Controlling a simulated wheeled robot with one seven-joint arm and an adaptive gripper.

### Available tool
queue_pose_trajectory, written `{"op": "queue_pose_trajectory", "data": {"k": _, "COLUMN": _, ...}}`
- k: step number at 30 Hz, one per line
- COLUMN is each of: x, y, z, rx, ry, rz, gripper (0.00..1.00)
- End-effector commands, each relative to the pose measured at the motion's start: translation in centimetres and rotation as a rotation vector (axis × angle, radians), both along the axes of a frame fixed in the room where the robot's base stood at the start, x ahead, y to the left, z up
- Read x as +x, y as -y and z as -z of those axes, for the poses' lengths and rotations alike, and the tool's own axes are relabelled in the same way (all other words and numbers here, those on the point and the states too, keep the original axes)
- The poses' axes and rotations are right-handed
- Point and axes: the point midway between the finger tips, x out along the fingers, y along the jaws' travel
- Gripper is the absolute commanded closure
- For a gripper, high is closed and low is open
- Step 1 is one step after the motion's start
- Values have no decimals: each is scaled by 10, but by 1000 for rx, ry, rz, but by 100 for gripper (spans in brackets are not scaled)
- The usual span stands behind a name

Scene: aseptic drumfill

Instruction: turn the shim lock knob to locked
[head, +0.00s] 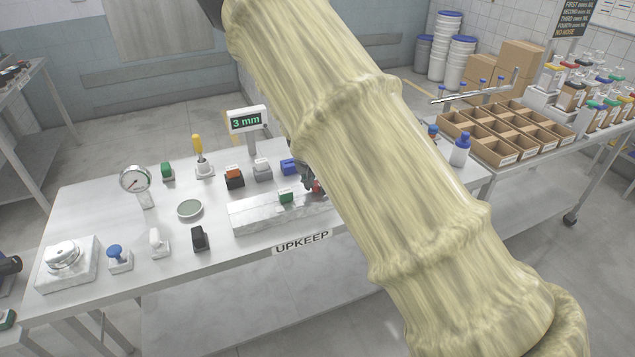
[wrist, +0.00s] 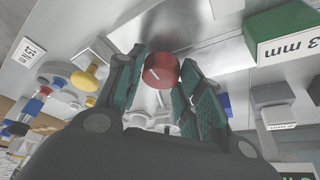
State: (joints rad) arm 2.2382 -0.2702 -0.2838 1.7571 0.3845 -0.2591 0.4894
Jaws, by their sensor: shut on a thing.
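The shim lock knob (wrist: 160,71) is a red round knob with a white pointer line, seen in the wrist view on a shiny metal block. My gripper (wrist: 164,83) has its two green-padded fingers on either side of the knob and is shut on it. In the head view the knob shows as a small red spot (head: 317,187) at the right part of the long metal block (head: 262,219); my sleeved arm hides most of that end. A green block marked 3 mm (wrist: 284,36) sits beside the knob on the same metal block.
The UPKEEP table (head: 110,195) also holds a 3 mm display (head: 247,121), a gauge (head: 135,180), a yellow-handled tool (head: 198,150) and several small coloured blocks. Divided brown bins (head: 505,135) stand at the right.

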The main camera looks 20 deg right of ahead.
Motion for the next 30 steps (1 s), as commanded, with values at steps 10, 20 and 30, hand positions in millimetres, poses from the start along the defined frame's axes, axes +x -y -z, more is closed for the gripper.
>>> {"op": "queue_pose_trajectory", "data": {"k": 10, "x": 0, "y": -1, "z": 1, "rx": 2, "ry": -1, "rz": 1, "gripper": 60}}
{"op": "queue_pose_trajectory", "data": {"k": 20, "x": 0, "y": 0, "z": 1, "rx": 1, "ry": 0, "rz": 1, "gripper": 44}}
{"op": "queue_pose_trajectory", "data": {"k": 30, "x": -6, "y": -6, "z": -21, "rx": 0, "ry": 2, "rz": 1, "gripper": 44}}
